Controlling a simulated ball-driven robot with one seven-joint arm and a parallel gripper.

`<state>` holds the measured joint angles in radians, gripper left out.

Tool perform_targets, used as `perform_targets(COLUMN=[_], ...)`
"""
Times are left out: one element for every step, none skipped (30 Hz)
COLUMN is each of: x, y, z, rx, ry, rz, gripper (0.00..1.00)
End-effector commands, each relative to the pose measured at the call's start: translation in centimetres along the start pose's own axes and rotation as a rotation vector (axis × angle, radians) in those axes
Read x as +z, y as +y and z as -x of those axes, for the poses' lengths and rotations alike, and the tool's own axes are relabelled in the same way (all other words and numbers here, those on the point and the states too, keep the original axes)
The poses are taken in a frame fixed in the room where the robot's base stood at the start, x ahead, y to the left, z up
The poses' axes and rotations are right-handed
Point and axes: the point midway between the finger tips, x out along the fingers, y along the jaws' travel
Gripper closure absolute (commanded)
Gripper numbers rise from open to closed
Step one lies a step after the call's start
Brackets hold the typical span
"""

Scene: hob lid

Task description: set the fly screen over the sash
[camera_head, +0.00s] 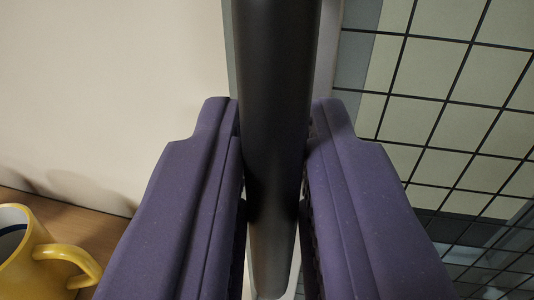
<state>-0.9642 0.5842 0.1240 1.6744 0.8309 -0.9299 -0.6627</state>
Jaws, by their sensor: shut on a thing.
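My gripper (273,112) shows two purple fingers shut on a thick dark bar (272,60). The bar runs from the top edge of the view down between the fingers. It looks like an edge of the fly screen. A grid of thin black lines (438,98) fills the right side, with pale panes and a grey-blue strip showing between its lines. It looks like the screen's mesh, but its join to the bar is hidden behind the right finger. I cannot make out the sash for sure.
A yellow mug (40,255) stands at the lower left on a brown wooden surface (95,226), close to the left finger. A plain cream wall (110,90) fills the upper left. The lower right behind the grid is dark.

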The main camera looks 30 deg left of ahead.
Motion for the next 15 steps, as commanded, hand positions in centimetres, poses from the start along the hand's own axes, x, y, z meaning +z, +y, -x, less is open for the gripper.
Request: perform_targets(x=[-0.2,-0.1,-0.2,-0.1,-0.1,-0.1,-0.1,-0.1,-0.1,0.0,0.0,0.0,0.0,0.0,0.0], y=[-0.7,-1.1,-1.5,-1.8,-2.0,-2.3,-2.4,-2.5,-2.6,-2.7,-2.8,-2.8,-2.9,-2.9,-2.9], z=[-0.1,-0.2,-0.3,-0.3,-0.4,-0.4,-0.5,-0.5,-0.5,-0.6,-0.6,-0.6,-0.6,-0.6,-0.6], rx=[-0.002,-0.002,-0.002,-0.002,-0.001,-0.001,0.000,0.000,0.000,0.000,0.000,-0.001,-0.001,-0.001,-0.002], ry=[-0.002,-0.002,-0.001,-0.001,-0.001,-0.001,0.000,0.000,0.000,0.000,0.000,0.000,0.000,0.000,0.000], rz=[0.000,0.000,0.000,0.000,0.000,0.000,-0.001,0.000,0.000,0.000,0.000,0.000,0.000,0.000,0.000], gripper=[1.00,1.00,1.00,1.00,1.00,1.00,1.00,1.00,1.00,1.00,1.00,1.00,1.00,1.00,1.00])
